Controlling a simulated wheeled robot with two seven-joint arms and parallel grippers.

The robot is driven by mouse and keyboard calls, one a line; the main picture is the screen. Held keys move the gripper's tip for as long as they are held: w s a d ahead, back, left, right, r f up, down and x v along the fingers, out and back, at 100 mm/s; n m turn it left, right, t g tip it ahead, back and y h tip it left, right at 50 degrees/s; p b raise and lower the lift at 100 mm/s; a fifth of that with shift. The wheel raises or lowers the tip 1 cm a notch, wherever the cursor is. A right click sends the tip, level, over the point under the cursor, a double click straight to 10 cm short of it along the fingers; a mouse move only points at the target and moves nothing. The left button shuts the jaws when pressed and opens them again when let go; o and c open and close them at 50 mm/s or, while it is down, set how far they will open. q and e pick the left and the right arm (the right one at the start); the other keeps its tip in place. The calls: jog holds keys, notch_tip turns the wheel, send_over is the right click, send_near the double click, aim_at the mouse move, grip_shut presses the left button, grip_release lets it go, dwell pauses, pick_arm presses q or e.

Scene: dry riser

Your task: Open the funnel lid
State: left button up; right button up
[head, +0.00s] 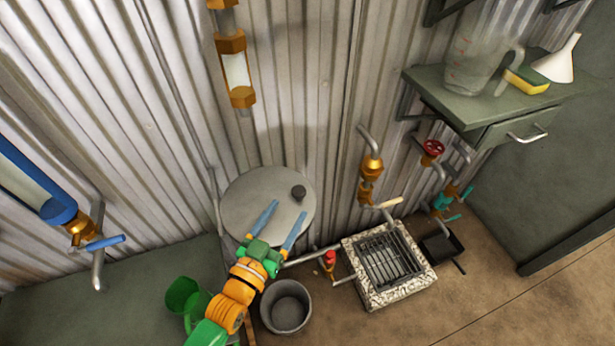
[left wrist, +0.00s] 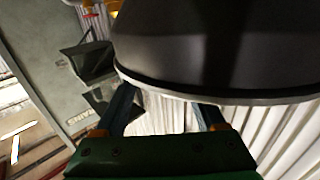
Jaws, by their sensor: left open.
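Nothing shows between the fingers. In the left wrist view a large dark rounded body (left wrist: 215,45) with a pale rim fills the top, just beyond the open fingers (left wrist: 165,101). Whether they touch it I cannot tell. My right gripper is not in view.
A grey bucket (head: 286,308) and a green watering can (head: 183,298) stand below. A grated drain (head: 389,264) is to the right, near valve pipes (head: 370,168).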

aim_at(296, 196)
pick_arm(q)
jog(key=shift+w+d+r, duration=0.25)
jog(key=shift+w+d, duration=0.05)
jog(key=shift+w, duration=0.35)
jog(key=shift+w+d+r, duration=0.2)
jog(key=shift+w+d, duration=0.1)
jog(key=shift+w, duration=0.3)
jog(key=shift+x, duration=0.9)
jog(key=shift+w+d+f, duration=0.1)
jog(key=shift+f, duration=0.15)
jog(key=shift+s+r, duration=0.1)
jog(key=shift+s, duration=0.1)
jog(key=c, duration=0.7)
grip_shut()
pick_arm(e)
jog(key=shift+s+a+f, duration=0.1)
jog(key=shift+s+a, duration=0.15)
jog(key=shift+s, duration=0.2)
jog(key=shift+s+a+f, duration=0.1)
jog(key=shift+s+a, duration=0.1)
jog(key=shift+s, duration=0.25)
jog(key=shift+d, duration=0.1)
